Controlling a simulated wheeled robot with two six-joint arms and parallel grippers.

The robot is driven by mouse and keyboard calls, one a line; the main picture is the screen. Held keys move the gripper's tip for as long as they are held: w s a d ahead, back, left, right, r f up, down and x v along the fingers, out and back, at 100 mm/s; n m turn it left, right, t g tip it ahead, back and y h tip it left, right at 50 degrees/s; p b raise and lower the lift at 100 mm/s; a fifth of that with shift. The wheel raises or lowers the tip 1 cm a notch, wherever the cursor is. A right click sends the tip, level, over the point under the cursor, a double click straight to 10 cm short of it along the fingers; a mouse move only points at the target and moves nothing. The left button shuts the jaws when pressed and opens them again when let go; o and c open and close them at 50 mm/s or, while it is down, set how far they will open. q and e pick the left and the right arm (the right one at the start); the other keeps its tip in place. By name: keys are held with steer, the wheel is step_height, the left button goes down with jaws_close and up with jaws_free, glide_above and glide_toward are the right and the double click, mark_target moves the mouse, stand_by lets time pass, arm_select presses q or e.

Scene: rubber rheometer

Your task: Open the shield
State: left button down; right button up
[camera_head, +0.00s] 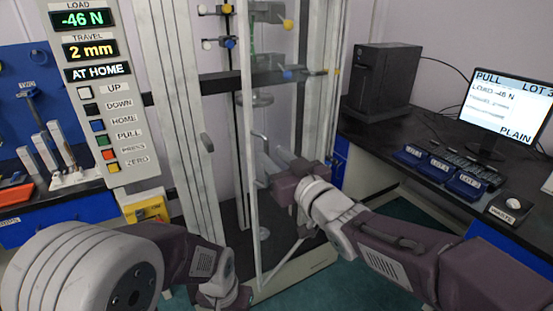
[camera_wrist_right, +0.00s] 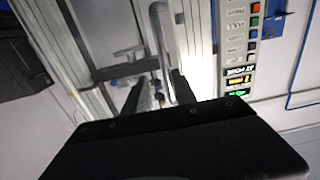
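The shield is a clear panel in a pale frame (camera_head: 251,215) on the front of the tall test machine. I cannot tell whether it stands ajar. In the right wrist view the bar handle (camera_wrist_right: 161,45) runs down toward the fingers. My right gripper (camera_head: 271,160) is at the shield, just below the handle in the head view. Its two fingers (camera_wrist_right: 156,92) are apart, with the handle's end near the right one; contact is unclear.
The control panel (camera_head: 92,122) with display and buttons stands left of the machine. On the right, a black bench (camera_head: 385,150) carries a computer tower (camera_head: 382,85), monitor (camera_head: 508,105) and blue lot trays (camera_head: 438,170).

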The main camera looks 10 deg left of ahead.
steer(key=w+d+p+v, duration=0.1)
steer(key=p+v, duration=0.1)
steer(key=v, duration=0.8)
steer(key=shift+w+d, duration=0.2)
steer(key=shift+d, duration=0.15)
